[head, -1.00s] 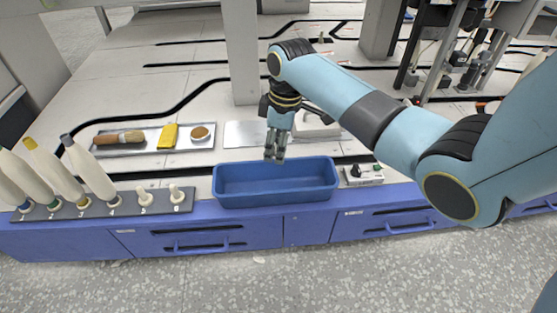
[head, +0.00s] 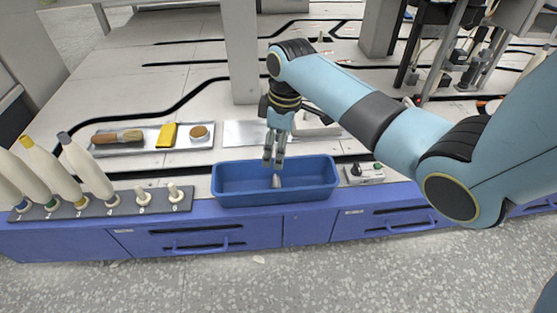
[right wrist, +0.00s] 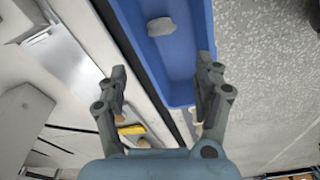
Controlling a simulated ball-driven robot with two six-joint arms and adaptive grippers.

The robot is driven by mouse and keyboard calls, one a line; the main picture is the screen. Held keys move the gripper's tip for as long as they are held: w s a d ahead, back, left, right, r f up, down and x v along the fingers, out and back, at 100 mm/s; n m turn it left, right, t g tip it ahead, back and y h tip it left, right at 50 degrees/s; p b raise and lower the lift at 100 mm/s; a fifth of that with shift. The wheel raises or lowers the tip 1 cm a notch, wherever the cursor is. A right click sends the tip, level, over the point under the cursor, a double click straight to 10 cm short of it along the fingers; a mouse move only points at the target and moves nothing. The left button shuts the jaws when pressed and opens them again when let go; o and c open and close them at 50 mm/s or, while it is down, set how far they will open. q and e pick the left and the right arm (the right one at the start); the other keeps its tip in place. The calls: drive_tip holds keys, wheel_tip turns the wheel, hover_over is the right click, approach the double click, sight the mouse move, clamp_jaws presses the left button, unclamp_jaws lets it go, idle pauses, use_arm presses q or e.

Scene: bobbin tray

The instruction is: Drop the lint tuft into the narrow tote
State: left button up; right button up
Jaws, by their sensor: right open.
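The narrow tote (head: 235,198) is a long blue open bin at the front edge of the bench; part of it also shows in the right wrist view (right wrist: 186,92). The lint tuft (head: 276,181) is a small pale grey lump within the tote's opening, below my right gripper. It also shows in the right wrist view (right wrist: 161,27) against the blue of the tote. I cannot tell whether it touches the tote's floor. My right gripper (head: 273,164) is open and empty above the tote, its fingers (right wrist: 162,68) apart from the tuft. My left gripper is not in view.
Left of the tote stands a rack (head: 95,209) with several bobbins and pegs. Behind it is a metal tray (head: 149,145) with a brush, a yellow item and a round pad. A small control box (head: 364,174) sits right of the tote. A pale post rises behind.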

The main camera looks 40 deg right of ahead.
wheel_tip(320, 180, up, 12)
drive_tip(key=s+d, duration=0.1)
idle(0.4)
drive_tip(key=shift+s+f, duration=0.1)
drive_tip(key=shift+f, duration=0.05)
